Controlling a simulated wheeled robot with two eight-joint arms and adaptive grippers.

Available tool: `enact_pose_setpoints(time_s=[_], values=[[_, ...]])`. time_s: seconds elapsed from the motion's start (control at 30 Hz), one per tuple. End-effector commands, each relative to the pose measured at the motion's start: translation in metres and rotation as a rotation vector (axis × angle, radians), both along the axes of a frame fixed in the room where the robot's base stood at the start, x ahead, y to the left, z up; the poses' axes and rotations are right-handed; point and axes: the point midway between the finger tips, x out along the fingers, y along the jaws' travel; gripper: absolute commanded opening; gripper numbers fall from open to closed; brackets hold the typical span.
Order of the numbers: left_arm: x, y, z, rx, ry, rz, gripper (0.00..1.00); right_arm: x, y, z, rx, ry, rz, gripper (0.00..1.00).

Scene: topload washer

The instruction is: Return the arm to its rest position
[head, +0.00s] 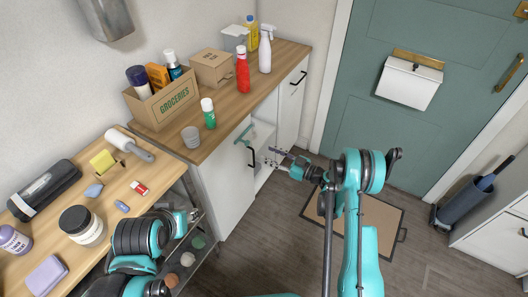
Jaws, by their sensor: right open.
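My right arm rises from the bottom centre-right and bends back at a teal elbow. Its gripper (278,157) points left, toward the white base cabinet. It is open, with nothing visible between its fingers, and appears close in front of the cabinet's open section (262,137). Whether it touches anything there is unclear. My left arm is folded low at the left, beside the front edge of the wooden shelf unit. Its gripper end (190,216) is small and partly hidden by the arm, so its jaws cannot be read.
The wooden counter (225,118) holds a groceries box (165,104), a red bottle (242,70), a spray bottle (265,52) and a grey cup (191,137). The left shelf (110,180) holds several small items. A mat (395,215) lies before the teal door (375,115). Floor between is open.

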Motion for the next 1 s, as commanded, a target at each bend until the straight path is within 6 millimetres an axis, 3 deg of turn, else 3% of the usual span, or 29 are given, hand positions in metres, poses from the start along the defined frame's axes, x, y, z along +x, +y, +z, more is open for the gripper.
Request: enact_pose_setpoints(time_s=[0.57, 0.67, 0.8, 1.0], values=[[0.0, 0.0, 0.0, 0.0, 0.0, 0.0, 0.4, 0.0, 0.0, 0.004, -0.004, 0.012, 0.0, 0.43], [0.0, 0.0, 0.0, 0.0, 0.0, 0.0, 0.4, 0.003, 0.003, 0.018, -0.023, 0.059, 0.0, 0.43], [0.0, 0.0, 0.0, 0.0, 0.0, 0.0, 0.4, 0.002, 0.01, 0.055, -0.079, 0.194, -0.015, 0.43], [0.0, 0.0, 0.0, 0.0, 0.0, 0.0, 0.4, -0.022, 0.015, 0.108, -0.174, 0.413, -0.082, 0.43]])
